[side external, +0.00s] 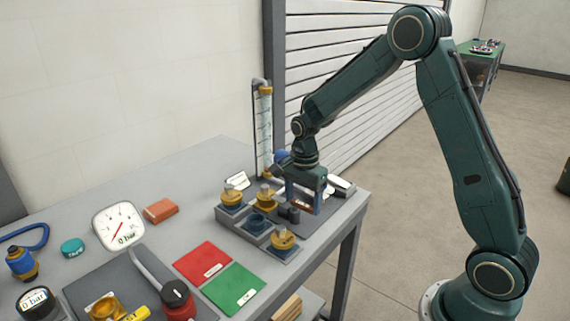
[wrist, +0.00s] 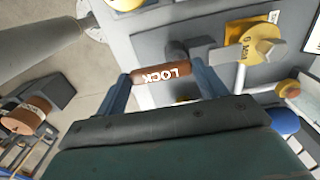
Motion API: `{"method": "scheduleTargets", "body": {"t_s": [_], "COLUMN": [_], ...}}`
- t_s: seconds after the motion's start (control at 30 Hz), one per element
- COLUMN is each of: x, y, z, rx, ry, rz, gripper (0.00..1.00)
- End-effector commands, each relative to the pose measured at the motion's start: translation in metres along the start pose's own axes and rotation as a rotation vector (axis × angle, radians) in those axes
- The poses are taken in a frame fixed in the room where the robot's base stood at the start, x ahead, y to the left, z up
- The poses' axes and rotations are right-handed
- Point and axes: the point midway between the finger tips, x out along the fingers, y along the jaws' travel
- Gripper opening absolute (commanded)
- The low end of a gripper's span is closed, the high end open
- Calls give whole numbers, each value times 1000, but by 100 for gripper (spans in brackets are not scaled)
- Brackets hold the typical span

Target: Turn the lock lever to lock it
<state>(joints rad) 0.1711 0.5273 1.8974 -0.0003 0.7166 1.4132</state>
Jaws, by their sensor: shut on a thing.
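The lock lever (wrist: 163,77) shows in the wrist view as a brown bar with the white word LOCK, upside down in the picture. It lies crosswise between the two blue fingers of my gripper (wrist: 162,84), which is shut on it. In the side external view my gripper (side external: 304,202) is low over the right part of the bench, pointing down, beside a grey tray of brass-topped parts. The lever's pivot is not clear, and in the side external view my fingers partly cover the handle.
A grey tray (side external: 238,228) with several brass-topped parts is just left of my gripper. A clear upright tube (side external: 264,130) stands behind. Red (side external: 203,262) and green (side external: 234,289) pads lie nearer the camera. A yellow knob (wrist: 256,45) shows right of the lever in the wrist view.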

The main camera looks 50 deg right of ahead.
Motion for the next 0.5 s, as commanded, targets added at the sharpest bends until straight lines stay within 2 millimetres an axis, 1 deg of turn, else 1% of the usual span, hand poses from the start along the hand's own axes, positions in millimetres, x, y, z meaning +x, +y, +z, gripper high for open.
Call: {"method": "scheduleTargets", "body": {"t_s": [0.27, 0.3, 0.37, 0.4, 0.5], "x": [0, 0, 0, 0, 0], "y": [0, 0, 0, 0, 0], "z": [-1, -1, -1, -1, -1], "rx": [8, 8, 7, 6, 5], "ry": [2, 2, 2, 2, 1], "rz": [-2, -2, -1, -1, -1], "gripper": [48, 77, 88, 93, 93]}}
